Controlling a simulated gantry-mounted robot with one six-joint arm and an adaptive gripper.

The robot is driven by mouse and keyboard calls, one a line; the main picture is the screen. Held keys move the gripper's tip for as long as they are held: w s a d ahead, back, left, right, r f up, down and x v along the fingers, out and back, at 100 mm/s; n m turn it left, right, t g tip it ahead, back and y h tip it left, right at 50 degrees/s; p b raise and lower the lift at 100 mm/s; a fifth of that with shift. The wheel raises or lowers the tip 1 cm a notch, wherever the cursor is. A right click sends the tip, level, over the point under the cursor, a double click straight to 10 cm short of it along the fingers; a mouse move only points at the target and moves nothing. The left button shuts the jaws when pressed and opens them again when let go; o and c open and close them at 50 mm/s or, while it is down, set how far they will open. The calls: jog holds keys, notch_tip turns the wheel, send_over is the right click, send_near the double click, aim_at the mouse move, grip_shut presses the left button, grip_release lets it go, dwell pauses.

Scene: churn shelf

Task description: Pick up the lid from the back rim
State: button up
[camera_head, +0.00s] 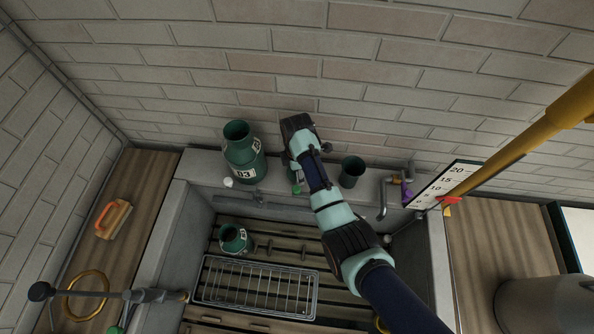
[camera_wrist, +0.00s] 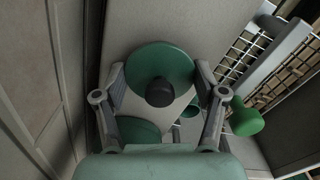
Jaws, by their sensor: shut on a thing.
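The lid (camera_wrist: 178,60) is a green disc with a dark round knob, between the two fingers of my gripper (camera_wrist: 160,75) in the wrist view. The fingers close on opposite sides of its edge. Below it is the grey back rim, which also shows in the head view (camera_head: 377,184). I cannot tell whether the lid still touches the rim. In the head view my arm reaches over the sink to the back rim, and my wrist hides the lid and fingertips.
A green churn marked 03 (camera_head: 245,160) stands left on the rim, and a green cup (camera_head: 352,171) stands right. A tap (camera_head: 383,200) is farther right. In the sink are a small green churn (camera_head: 233,239) and a wire rack (camera_head: 256,287). The brick wall is close behind.

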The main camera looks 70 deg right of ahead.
jog(key=shift+r, duration=0.1)
notch_tip(320, 180, up, 12)
jog(key=shift+d+f+p, duration=0.1)
jog(key=shift+f+p, duration=0.05)
jog(key=shift+p, duration=0.9)
notch_tip(320, 180, up, 8)
jog(key=p, duration=0.7)
